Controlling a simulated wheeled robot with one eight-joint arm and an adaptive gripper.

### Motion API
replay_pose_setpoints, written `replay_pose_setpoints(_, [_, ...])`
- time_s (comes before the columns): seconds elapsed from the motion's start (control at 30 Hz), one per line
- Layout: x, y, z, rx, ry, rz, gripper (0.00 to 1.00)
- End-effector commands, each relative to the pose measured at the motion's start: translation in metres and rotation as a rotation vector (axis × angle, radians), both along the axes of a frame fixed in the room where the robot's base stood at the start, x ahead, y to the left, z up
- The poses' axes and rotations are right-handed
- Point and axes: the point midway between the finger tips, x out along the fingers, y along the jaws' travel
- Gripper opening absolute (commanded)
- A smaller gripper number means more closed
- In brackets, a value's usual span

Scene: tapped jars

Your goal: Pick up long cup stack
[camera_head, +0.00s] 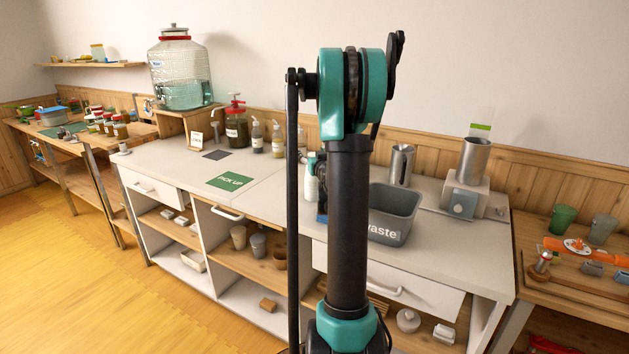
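No thing here is clearly a long cup stack. On the counter's middle shelf stand a pale cup (238,237), a grey cup (258,245) and a brown cup (280,257); I cannot tell whether any of them are nested. My arm rises through the middle of the view and hides part of the counter. My gripper is not seen.
The counter holds a big glass dispenser (181,75), a red-topped pump bottle (236,126), a green pick-up mat (231,181), a grey waste bin (392,214) and a metal-topped machine (466,184). A cluttered table stands at left. The wooden floor (110,290) at front left is clear.

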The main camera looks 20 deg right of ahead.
Motion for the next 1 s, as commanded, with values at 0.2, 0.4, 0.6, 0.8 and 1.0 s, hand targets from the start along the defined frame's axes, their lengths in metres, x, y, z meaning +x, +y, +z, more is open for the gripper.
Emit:
replay_pose_setpoints(0.2, [-0.0002,-0.0001,0.0,0.0,0.0,0.0,0.44])
replay_pose_setpoints(0.4, [-0.0003,-0.0001,0.0,0.0,0.0,0.0,0.19])
replay_pose_setpoints(0.6, [-0.0003,-0.0001,0.0,0.0,0.0,0.0,0.0])
replay_pose_setpoints(0.8, [-0.0003,-0.0001,0.0001,0.0,0.0,0.0,0.0])
replay_pose_setpoints(1.0, [-0.0003,0.0,0.0003,0.0,0.0,0.0,0.0])
